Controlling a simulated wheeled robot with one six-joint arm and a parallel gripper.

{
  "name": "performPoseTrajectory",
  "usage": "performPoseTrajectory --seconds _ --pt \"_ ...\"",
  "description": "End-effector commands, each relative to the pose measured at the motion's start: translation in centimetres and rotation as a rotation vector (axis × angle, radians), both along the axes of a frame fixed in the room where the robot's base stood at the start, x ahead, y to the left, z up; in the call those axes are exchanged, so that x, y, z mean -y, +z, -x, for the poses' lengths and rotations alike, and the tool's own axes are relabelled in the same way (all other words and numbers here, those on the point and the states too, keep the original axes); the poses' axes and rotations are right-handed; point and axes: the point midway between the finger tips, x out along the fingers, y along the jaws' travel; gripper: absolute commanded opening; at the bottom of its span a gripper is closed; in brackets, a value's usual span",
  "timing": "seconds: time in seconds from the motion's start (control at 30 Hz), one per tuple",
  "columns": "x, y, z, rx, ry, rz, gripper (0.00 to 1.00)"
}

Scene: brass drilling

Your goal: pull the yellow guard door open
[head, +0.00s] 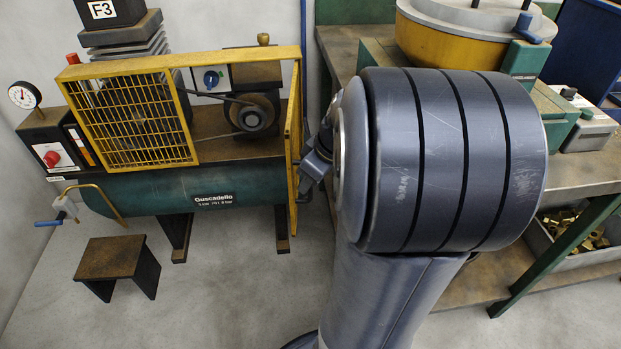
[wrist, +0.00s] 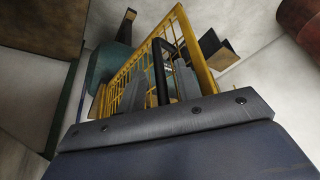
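The yellow guard door (head: 292,150) stands swung out from the right end of the yellow guard, nearly edge-on in the head view. The belt and pulley (head: 252,112) show through the uncovered right half of the guard. In the wrist view the door's yellow frame and mesh (wrist: 192,50) run away from my gripper. A black handle (wrist: 162,72) on the door stands between my two grey fingers (wrist: 162,88). The fingers are apart, with a small gap seen on each side of the handle. In the head view my gripper (head: 308,168) is beside the door, partly hidden by my arm.
A fixed yellow mesh panel (head: 128,115) covers the guard's left half above the green tank (head: 185,187). A small stool (head: 115,260) stands on the floor in front. A workbench (head: 575,170) with machines stands at the right behind my arm.

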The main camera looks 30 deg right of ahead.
Motion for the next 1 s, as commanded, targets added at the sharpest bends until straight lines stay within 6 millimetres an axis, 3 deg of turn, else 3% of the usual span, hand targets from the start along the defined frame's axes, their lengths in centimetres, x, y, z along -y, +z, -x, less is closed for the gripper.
performPoseTrajectory --seconds 0.2,0.43,0.6,0.87,1.0 --pt "0.7 4.4 1.5 0.003 -0.003 0.003 0.33" --pt "1.3 8.0 2.9 0.002 -0.002 0.003 0.33" --pt "1.4 9.0 3.4 0.0 0.0 0.001 0.33" --pt "1.4 9.1 3.5 0.0 0.0 0.0 0.33" --pt "1.4 9.1 3.4 -0.001 0.001 0.0 0.23"
